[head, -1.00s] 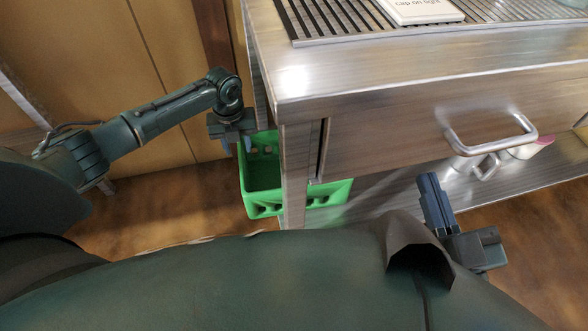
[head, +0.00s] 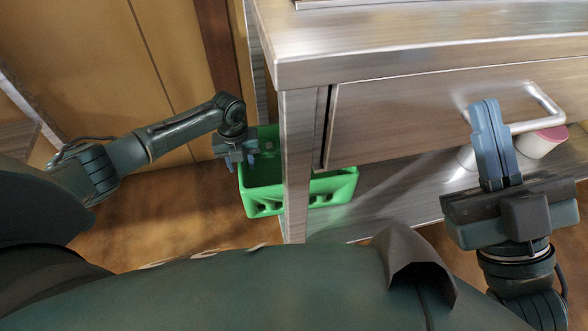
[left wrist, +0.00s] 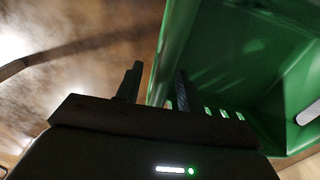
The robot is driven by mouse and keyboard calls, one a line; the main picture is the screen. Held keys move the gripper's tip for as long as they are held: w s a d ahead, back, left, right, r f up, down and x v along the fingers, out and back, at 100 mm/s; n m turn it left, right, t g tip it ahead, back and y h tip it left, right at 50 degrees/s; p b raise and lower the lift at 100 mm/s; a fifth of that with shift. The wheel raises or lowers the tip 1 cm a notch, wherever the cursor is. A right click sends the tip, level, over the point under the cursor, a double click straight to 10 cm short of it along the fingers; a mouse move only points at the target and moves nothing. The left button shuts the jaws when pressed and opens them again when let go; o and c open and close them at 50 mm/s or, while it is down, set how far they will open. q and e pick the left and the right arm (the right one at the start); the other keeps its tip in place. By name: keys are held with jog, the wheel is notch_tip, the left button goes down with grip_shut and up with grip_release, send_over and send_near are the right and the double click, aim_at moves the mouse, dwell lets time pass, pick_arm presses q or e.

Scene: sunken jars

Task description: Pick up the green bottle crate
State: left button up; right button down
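The green bottle crate (head: 262,201) sits low at the table's left front corner, partly hidden behind the metal table leg. Its inside looks empty where visible. In the left wrist view the crate (left wrist: 235,50) fills the upper right. My left gripper (head: 241,165) is at the crate's left side. In the left wrist view its fingers (left wrist: 156,88) are apart, with the crate's wall edge running between them. I cannot tell whether they touch it. My right gripper (head: 492,140) is away from the crate, before the drawer, its fingers together with nothing visible between them.
The steel table (head: 400,50) has a drawer with a bar handle (head: 548,105) beside my right gripper. A lower shelf (head: 400,195) holds a white cup with a pink top (head: 545,141). The table leg (head: 297,165) stands before the crate. Brown floor (head: 175,205) is clear at left.

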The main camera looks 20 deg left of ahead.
pick_arm(q)
jog(key=shift+c, duration=0.4)
grip_shut()
jog(key=shift+w+r, duration=0.1)
